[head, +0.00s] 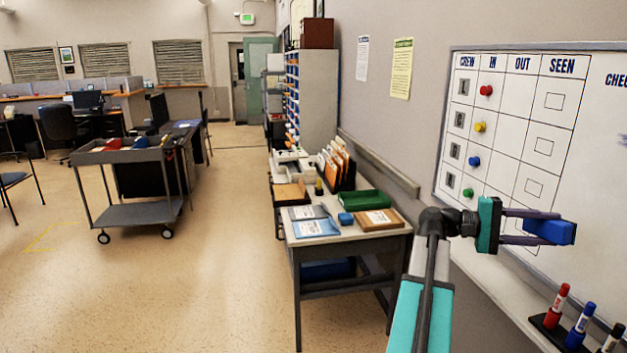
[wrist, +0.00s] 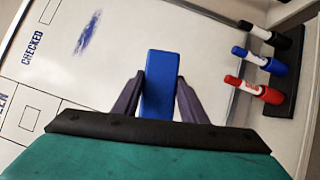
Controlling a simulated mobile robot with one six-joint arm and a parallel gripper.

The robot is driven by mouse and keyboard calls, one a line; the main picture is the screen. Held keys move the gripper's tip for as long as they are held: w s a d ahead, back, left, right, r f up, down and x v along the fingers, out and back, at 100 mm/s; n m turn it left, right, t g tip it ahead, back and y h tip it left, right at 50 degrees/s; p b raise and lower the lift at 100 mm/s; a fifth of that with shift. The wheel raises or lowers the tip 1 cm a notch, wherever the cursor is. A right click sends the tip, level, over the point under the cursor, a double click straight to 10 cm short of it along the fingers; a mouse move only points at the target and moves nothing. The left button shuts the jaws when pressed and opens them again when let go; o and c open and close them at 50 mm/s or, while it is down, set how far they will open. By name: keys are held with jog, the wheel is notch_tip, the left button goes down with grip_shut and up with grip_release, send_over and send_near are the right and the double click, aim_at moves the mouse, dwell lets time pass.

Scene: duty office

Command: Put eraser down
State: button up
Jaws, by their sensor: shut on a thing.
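My gripper (head: 524,228) is shut on a blue eraser (head: 551,231) and holds it in front of the whiteboard (head: 600,190). In the wrist view the eraser (wrist: 160,82) sits between the two dark fingers, with its far end sticking out past them. I cannot tell from these frames whether it touches the board.
A dark holder (head: 548,330) with red, blue and other markers is below the board at the lower right. A desk (head: 304,262) at centre bears folders, a green tray (head: 364,200) and a small blue block (head: 346,219). A grey cart (head: 130,213) stands left. Open floor lies between.

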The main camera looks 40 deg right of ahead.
jog(key=w+a+f+n+t+h, duration=0.25)
jog(key=w+a, duration=0.25)
jog(key=w, duration=0.7)
jog(key=w+a+f+n+t+h, duration=0.2)
jog(key=w+a+f+t+h, duration=0.15)
jog(key=w, duration=0.75)
jog(key=w+a+f+n+t+h, duration=0.25)
jog(key=w+a, duration=0.25)
jog(key=w, duration=0.7)
jog(key=w+a+f+n+t+h, duration=0.1)
jog(key=w+a+f+n+t, duration=0.15)
jog(key=w+a, duration=0.55)
jog(key=w+a+f+n+t, duration=0.1)
jog(key=w+a+f+t, duration=0.25)
jog(key=w+a, duration=0.4)
jog(key=w+a+f+n+t+y, duration=0.1)
jog(key=a+f+n+t, duration=0.2)
jog(key=a, duration=0.9)
jog(key=w+a+f+n+t+y, duration=0.1)
jog(key=a+f+t, duration=0.4)
jog(key=a, duration=0.7)
jog(key=w+a+f+n+t+y, duration=0.1)
jog(key=w+a+f+n+t, duration=0.2)
jog(key=a, duration=0.9)
jog(key=f+n+t, duration=0.2)
jog(key=t, duration=0.1)
jog(key=shift+a, duration=0.35)
jog(key=shift+w+a+n+y, duration=0.15)
jog(key=shift+n+y, duration=0.1)
jog(key=shift+y, duration=0.1)
